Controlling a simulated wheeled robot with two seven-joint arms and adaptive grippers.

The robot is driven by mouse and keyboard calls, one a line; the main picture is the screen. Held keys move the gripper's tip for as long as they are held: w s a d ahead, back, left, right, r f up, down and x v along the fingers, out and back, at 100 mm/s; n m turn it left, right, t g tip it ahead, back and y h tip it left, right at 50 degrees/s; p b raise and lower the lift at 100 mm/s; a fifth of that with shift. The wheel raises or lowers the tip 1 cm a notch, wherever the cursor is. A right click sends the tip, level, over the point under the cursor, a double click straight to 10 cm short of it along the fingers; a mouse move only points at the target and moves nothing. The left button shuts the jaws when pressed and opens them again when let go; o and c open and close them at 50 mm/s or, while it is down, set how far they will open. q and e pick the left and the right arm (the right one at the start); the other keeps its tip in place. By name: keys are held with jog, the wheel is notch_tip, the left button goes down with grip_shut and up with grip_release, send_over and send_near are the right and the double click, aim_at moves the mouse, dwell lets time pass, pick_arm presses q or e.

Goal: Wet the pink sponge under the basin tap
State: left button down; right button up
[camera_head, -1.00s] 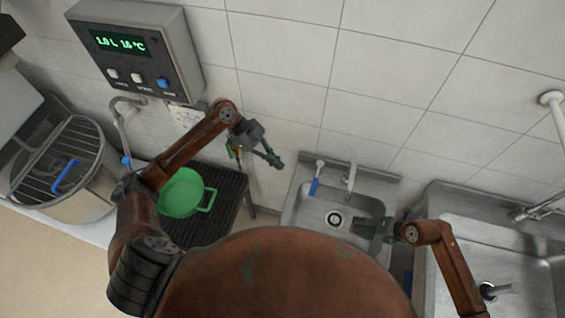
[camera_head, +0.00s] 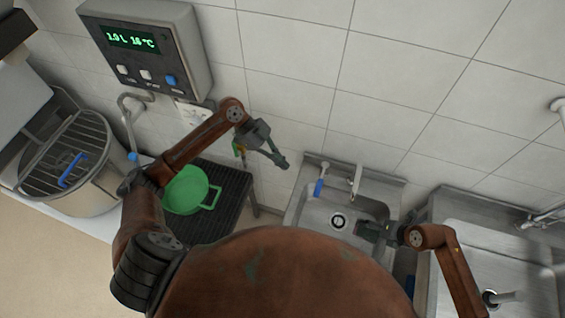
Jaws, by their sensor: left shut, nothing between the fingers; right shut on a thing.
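The small steel basin (camera_head: 310,205) stands against the tiled wall, with a round drain in its floor. Its tap (camera_head: 355,181) is at the back, and a blue-handled part (camera_head: 320,184) is left of it. My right gripper (camera_head: 366,231) is low over the basin's right side, in front of the tap and right of the drain. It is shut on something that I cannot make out. No pink sponge shows. My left gripper (camera_head: 283,163) is shut and empty, held in the air left of the basin near the wall.
A green pan (camera_head: 187,190) sits on a dark ribbed stand (camera_head: 232,190) under my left arm. A grated mixer bowl (camera_head: 75,165) is at left, below a wall control box (camera_head: 150,42). A larger sink (camera_head: 510,262) is at right. My round body hides the front middle.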

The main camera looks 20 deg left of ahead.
jog(key=s+d+r+p, duration=0.2)
jog(key=d+r+p, duration=0.1)
jog(key=d+r, duration=0.1)
jog(key=shift+s+d, duration=0.2)
jog(key=shift+s, duration=0.1)
dwell(1.5)
